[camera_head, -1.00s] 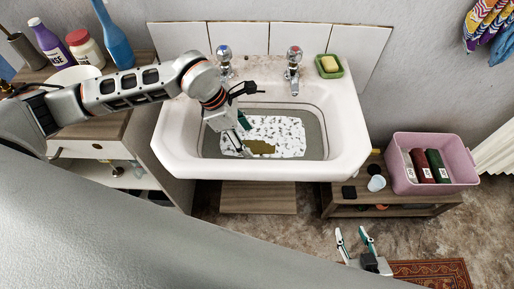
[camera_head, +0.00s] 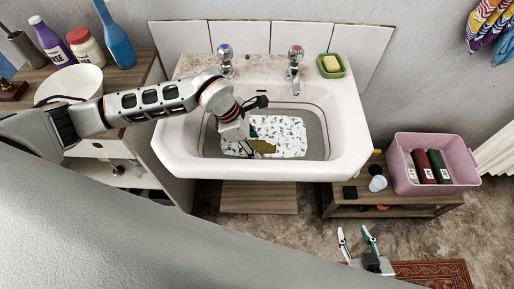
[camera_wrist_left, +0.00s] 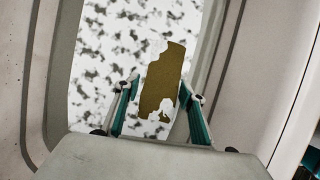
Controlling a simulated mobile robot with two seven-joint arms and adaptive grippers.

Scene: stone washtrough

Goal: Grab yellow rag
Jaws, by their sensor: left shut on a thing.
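The yellow rag (camera_head: 266,147), a dark mustard colour, is in the foamy water (camera_head: 290,132) of the white sink (camera_head: 345,150). It also shows in the left wrist view (camera_wrist_left: 163,75), with white foam on its edges. My left gripper (camera_head: 253,149) reaches down into the sink at the rag's left side. In the left wrist view, its fingers (camera_wrist_left: 158,94) stand either side of the rag and are shut on it. The rag's near end is partly covered by foam. My right gripper (camera_head: 354,230) is open and empty, low in front of the sink.
Two taps (camera_head: 295,62) and a green soap dish (camera_head: 331,67) stand along the sink's back. Bottles (camera_head: 115,42) and a white bowl (camera_head: 75,83) stand on the left cabinet. A pink bin (camera_head: 455,160) with rolled towels sits on the right bench. The sink's right side is clear.

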